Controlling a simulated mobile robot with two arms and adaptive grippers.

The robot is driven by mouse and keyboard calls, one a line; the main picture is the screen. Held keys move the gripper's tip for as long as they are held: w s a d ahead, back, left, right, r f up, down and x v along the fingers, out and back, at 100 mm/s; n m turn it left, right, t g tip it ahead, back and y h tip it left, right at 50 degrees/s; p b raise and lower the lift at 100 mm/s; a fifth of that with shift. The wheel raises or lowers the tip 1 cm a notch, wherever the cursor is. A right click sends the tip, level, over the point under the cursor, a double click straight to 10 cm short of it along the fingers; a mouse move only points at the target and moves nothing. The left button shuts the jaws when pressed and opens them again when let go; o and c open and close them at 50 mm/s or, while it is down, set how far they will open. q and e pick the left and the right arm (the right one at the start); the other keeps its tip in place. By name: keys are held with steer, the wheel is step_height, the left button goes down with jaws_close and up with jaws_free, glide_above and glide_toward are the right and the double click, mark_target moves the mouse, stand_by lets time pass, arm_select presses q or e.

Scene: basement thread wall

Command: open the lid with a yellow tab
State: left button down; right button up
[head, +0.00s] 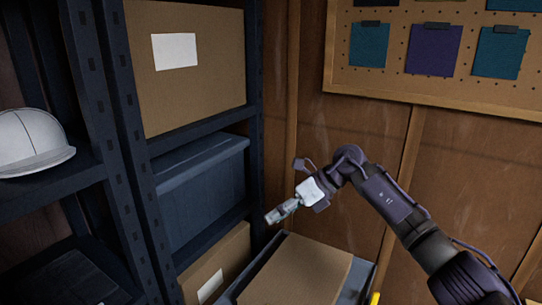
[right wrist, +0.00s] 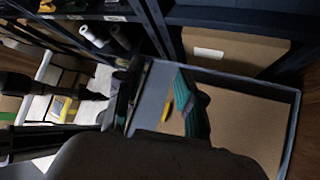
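A yellow tab (head: 375,298) shows at the bottom edge of the head view, at the front right of a low grey bin (head: 356,277) with a flat brown panel (head: 300,272) on top. I cannot tell whether this panel is the lid. In the right wrist view, a yellow piece (right wrist: 166,108) shows beside the brown panel (right wrist: 245,115), between my fingers. My right gripper (head: 275,214) is over the far left part of the bin, away from the tab. In the right wrist view its fingers (right wrist: 160,80) stand apart with nothing held.
A dark shelf rack (head: 125,150) stands left of the bin. It holds a cardboard box (head: 190,85), a blue-grey bin (head: 200,190), a lower cardboard box (head: 217,265) and a white helmet (head: 32,138). A pegboard (head: 400,85) hangs on the wooden wall behind my right arm.

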steer(key=s+a+m+t+y, duration=0.25)
steer(key=a+y, duration=0.35)
steer(key=a, duration=0.3)
steer(key=d+m+t+h, duration=0.2)
steer(key=d+m+t, duration=0.2)
steer(key=m+t, duration=0.55)
steer(key=d+m+t+h, duration=0.35)
steer(key=m+t, duration=0.25)
steer(key=m, duration=0.6)
steer(key=s+d+f+m+g+h, duration=0.2)
steer(key=s+d+f+m+h, duration=0.6)
steer(key=d+f+m+h, duration=0.4)
steer(key=s+d+f+m+g+y, duration=0.15)
steer(key=s+f+m+g, duration=0.4)
steer(key=s, duration=0.85)
steer(key=s+d+f+m+g, duration=0.2)
steer(key=s+f+g, duration=0.55)
steer(key=s, duration=0.65)
step_height(320, 180, down, 29)
steer(key=s+g, duration=0.1)
steer(key=s, duration=0.2)
steer(key=s+d+f+g, duration=0.1)
steer(key=s+d+f, duration=0.1)
steer(key=s+f, duration=1.2)
steer(key=shift+s+d+f+g, duration=0.2)
steer(key=shift+s+d+g, duration=0.15)
steer(key=shift+s, duration=0.45)
